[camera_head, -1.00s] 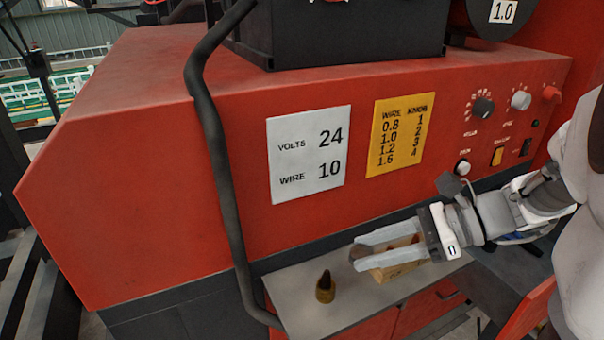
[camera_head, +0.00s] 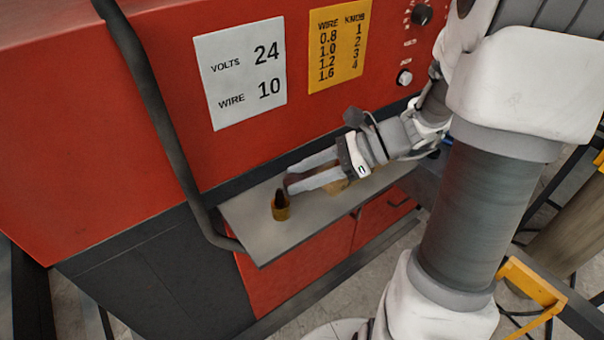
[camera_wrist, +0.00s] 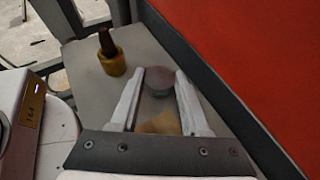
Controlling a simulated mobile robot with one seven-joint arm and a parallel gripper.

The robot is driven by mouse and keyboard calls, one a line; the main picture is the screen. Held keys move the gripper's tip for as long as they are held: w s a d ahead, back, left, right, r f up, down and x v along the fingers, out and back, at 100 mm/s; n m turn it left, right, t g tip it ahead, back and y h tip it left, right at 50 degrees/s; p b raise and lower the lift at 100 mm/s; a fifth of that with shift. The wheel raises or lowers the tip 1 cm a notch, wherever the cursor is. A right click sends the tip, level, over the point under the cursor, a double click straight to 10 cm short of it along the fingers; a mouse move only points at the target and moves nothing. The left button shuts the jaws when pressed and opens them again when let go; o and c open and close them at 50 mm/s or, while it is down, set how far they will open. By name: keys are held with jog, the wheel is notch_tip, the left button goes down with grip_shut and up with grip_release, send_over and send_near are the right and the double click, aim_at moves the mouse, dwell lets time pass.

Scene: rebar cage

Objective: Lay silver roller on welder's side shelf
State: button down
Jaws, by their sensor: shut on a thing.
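The silver roller (camera_wrist: 158,80) shows in the wrist view as a round, dull grey end between my fingertips. My gripper (camera_head: 290,180) is shut on it, and the fingers hide most of it in the head view. The welder's side shelf (camera_head: 258,238) is a narrow grey plate along the front of the red welder (camera_head: 150,130). My gripper reaches in low over the shelf from the right. I cannot tell whether the roller touches the shelf.
A yellow cup with a dark pointed piece (camera_head: 281,207) stands on the shelf just beyond my fingertips. A tan block (camera_wrist: 160,122) lies under my fingers. A thick black hose (camera_head: 160,110) hangs at the shelf's left end. The shelf's front strip is bare.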

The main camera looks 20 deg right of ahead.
jog(key=shift+f, duration=0.1)
jog(key=shift+s+f+b, duration=0.25)
jog(key=shift+f+b, duration=0.1)
jog(key=shift+f, duration=0.3)
jog(key=shift+c, duration=1.9)
grip_release()
jog(key=shift+f, duration=0.1)
jog(key=shift+r, duration=0.3)
jog(key=v, duration=0.8)
jog(key=r+v, duration=0.1)
jog(key=v, duration=0.3)
jog(key=shift+w+r, duration=0.1)
jog(key=shift+w, duration=0.15)
